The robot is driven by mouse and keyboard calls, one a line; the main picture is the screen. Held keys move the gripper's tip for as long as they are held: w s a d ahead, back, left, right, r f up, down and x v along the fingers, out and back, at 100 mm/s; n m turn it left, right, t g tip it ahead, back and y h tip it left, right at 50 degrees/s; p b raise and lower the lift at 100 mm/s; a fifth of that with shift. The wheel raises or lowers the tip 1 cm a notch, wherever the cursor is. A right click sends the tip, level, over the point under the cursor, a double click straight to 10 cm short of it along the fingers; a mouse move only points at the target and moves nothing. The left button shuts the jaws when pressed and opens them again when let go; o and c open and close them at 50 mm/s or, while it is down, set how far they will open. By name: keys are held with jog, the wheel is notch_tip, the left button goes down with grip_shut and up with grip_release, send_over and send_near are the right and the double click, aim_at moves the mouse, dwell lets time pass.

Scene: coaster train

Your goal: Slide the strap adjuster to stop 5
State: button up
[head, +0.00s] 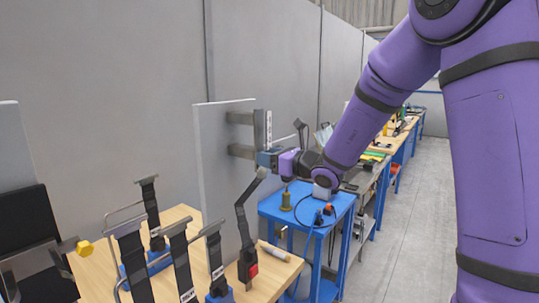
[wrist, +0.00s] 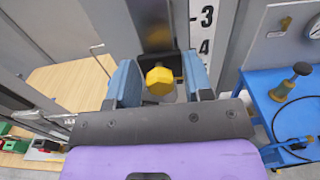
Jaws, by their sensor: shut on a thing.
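The strap adjuster shows in the wrist view as a dark block with a yellow knob (wrist: 159,81). It sits on a vertical metal rail (wrist: 154,22). Beside the rail is a white number strip (wrist: 206,32) with 3 above 4; lower numbers are hidden. The adjuster is at about the height of the 4 or slightly below it. My gripper (wrist: 160,84) is shut on the adjuster, one blue finger on each side of the knob. In the head view my gripper (head: 269,159) is at the rail (head: 263,130), and hides the adjuster.
A grey upright panel (head: 222,165) carries the rail on brackets. A wooden-topped table (head: 180,215) at lower left holds several black strap stalks and buckles. A blue cart (head: 315,203) with a brass-coloured tool stands right of the rail. The floor aisle (head: 410,220) is clear.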

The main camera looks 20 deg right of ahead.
jog(key=o, duration=0.9)
jog(key=shift+o, duration=0.2)
jog(key=v, duration=1.1)
jog(key=shift+a, duration=0.15)
jog(key=s+a+r+n+g, duration=0.1)
jog(key=s+a+n+g, duration=0.35)
jog(key=s+n, duration=0.4)
jog(key=s+a+r+n+g, duration=0.1)
jog(key=s+a+n+g, duration=0.3)
jog(key=s+n+g, duration=0.35)
jog(key=s+d+n+t+h, duration=0.2)
jog(key=s+d+n+h, duration=0.7)
jog(key=s+n, duration=0.3)
jog(key=shift+s+d+n+t+h, duration=0.35)
jog(key=shift+s+h, duration=0.25)
jog(key=shift+h, duration=0.2)
